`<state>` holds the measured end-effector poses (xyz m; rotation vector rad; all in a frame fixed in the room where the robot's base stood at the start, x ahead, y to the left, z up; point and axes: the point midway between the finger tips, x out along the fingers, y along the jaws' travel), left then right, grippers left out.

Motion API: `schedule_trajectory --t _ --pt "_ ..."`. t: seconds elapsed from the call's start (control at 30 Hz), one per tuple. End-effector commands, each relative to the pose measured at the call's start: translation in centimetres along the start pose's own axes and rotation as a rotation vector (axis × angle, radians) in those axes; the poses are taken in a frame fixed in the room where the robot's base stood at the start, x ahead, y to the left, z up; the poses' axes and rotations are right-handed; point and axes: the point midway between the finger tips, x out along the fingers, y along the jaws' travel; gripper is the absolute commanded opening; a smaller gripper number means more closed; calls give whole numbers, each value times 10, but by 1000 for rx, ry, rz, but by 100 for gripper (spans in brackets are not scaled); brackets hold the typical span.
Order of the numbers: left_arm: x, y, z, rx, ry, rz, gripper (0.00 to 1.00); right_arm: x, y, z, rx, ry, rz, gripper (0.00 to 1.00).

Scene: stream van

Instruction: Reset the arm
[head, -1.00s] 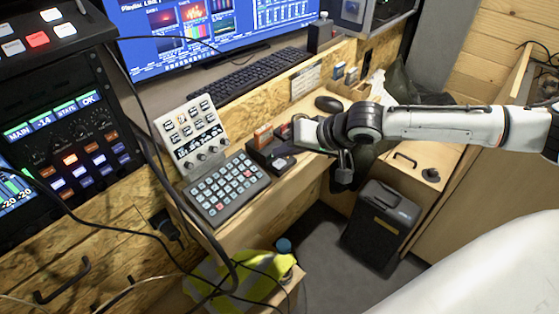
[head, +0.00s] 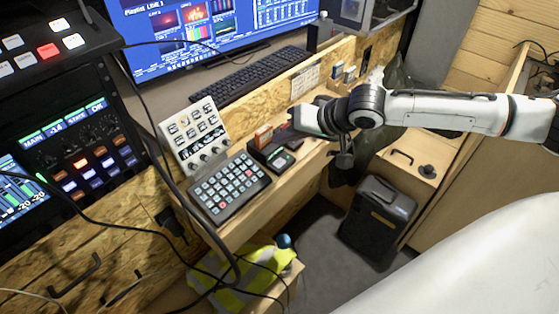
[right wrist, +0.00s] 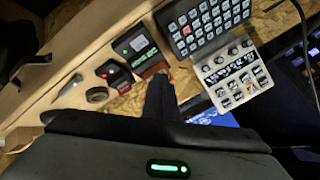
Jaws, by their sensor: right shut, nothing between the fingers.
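My right gripper (head: 300,119) is shut and empty. Its arm comes in from the right and holds it over the desk's front ledge, just right of a small black device (head: 281,157) with a lit green light. In the right wrist view the shut fingers (right wrist: 160,97) point toward the ledge, near two small black units with lights, one of them a black unit (right wrist: 138,46) with a green display. The gripper appears apart from the devices. My left gripper is not in view.
A grey keypad (head: 230,188), a button panel (head: 194,136) and a keyboard (head: 250,76) are close to the left. A black case (head: 378,222) stands on the floor below the arm. A rack (head: 75,145) and loose cables are at left. Floor beside the case is clear.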

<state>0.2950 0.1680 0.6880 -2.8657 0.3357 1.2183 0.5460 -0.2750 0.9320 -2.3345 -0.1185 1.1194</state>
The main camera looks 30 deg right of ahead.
Motion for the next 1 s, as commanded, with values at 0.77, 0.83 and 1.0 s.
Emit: schedule_trajectory --t 0.77,0.83,1.0 --pt "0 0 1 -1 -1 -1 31 29 -88 148 -423 -151 -115 0" --pt "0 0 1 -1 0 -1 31 26 -101 172 -491 -155 -134 0" --pt "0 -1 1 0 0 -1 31 12 -112 210 -589 -143 -130 0"
